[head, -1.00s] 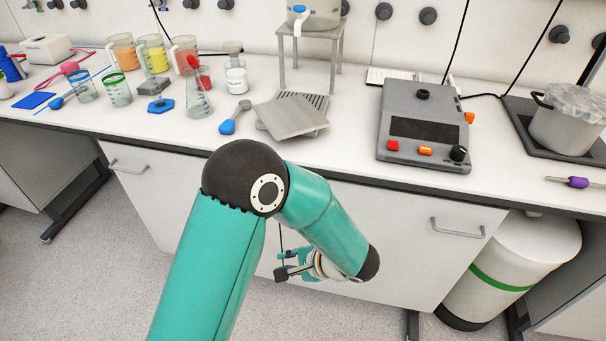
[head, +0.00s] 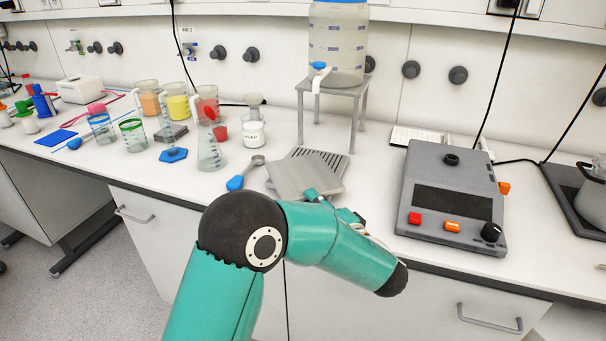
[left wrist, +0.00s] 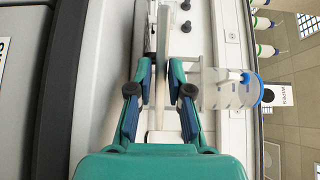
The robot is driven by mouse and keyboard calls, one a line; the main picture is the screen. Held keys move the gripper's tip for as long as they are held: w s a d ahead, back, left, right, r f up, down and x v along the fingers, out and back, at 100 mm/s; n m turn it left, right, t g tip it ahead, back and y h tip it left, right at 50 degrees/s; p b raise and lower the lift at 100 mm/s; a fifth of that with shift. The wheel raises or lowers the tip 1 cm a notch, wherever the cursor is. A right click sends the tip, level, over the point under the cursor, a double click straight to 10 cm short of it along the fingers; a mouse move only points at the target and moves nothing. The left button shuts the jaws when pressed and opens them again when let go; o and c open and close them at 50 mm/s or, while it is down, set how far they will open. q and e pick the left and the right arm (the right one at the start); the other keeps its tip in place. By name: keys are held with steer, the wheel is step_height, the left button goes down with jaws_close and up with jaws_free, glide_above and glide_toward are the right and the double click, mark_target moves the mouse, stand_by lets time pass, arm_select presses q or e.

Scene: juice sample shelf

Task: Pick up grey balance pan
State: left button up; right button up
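The grey balance pan (head: 300,177) is a flat square plate lying askew over a slotted grey tray (head: 335,160) on the bench. My left gripper (head: 330,204) is at the pan's front right edge in the head view, partly hidden by my forearm. In the left wrist view the pan (left wrist: 161,45) shows nearly edge-on between the two fingers of the left gripper (left wrist: 160,88). The fingers stand apart on either side of it, with narrow gaps, so it looks open around the edge. My right gripper is in neither view.
A blue-handled spoon (head: 245,173) lies left of the pan, with a flask (head: 209,155) and several beakers beyond. A metal stand (head: 335,88) with a dispenser is behind. The grey balance (head: 452,198) stands to the right. Bare bench lies between pan and balance.

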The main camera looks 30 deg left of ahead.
mark_target(297, 183)
arm_select(q)
steer(key=shift+x, duration=1.15)
steer(key=p+x, duration=0.1)
steer(key=x, duration=0.3)
steer(key=shift+w+a+p, duration=0.3)
steer(key=shift+a, duration=0.2)
jaws_close()
